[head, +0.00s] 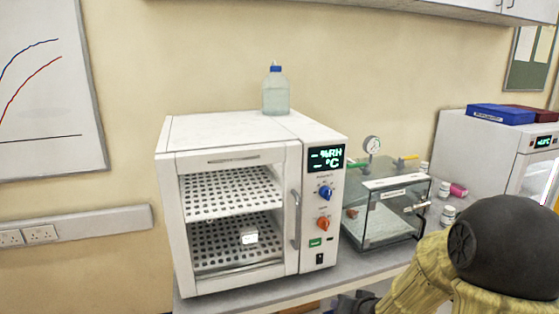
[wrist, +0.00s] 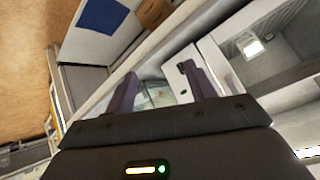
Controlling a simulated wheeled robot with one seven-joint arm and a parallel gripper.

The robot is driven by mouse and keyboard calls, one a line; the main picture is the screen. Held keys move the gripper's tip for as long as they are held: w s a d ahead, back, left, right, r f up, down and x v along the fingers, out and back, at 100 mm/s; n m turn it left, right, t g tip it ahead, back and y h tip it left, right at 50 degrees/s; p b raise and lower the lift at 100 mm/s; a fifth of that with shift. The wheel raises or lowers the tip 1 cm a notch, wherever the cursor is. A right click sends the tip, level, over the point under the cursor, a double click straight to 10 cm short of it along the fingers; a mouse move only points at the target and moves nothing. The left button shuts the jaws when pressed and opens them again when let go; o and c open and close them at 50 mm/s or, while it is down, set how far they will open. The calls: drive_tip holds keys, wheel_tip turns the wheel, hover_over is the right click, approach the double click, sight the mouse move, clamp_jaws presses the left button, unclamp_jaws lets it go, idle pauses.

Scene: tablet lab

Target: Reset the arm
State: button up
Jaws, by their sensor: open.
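My gripper (wrist: 160,88) shows in the wrist view with its two dark purple fingers apart and nothing between them. In the head view my arm reaches in from the lower right, and a dark part of its end shows at the bottom edge. The fingertips are not clear there. The white climate chamber (head: 222,133) stands on the bench in the middle of the head view. Its glass-fronted door looks shut, with a vertical handle (head: 295,218). A small white labelled item (head: 249,237) sits inside on the lower perforated shelf.
A clear bottle with a blue cap (head: 275,92) stands on the chamber. A glass box with a gauge (head: 385,205) is right of it. Small jars (head: 447,215) and a white cabinet (head: 480,140) stand farther right. My arm covers the lower right of the bench.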

drive_tip(key=s+a+n+g, duration=0.1)
drive_tip(key=s+g, duration=0.2)
drive_tip(key=s, duration=0.5)
drive_tip(key=s+a+r+n+g+h, duration=0.1)
drive_tip(key=s+n+g, duration=0.1)
drive_tip(key=s, duration=0.6)
drive_tip(key=shift+r+g, duration=0.2)
drive_tip(key=shift+g, duration=0.4)
drive_tip(key=shift+s+a, duration=0.1)
drive_tip(key=shift+c, duration=0.4)
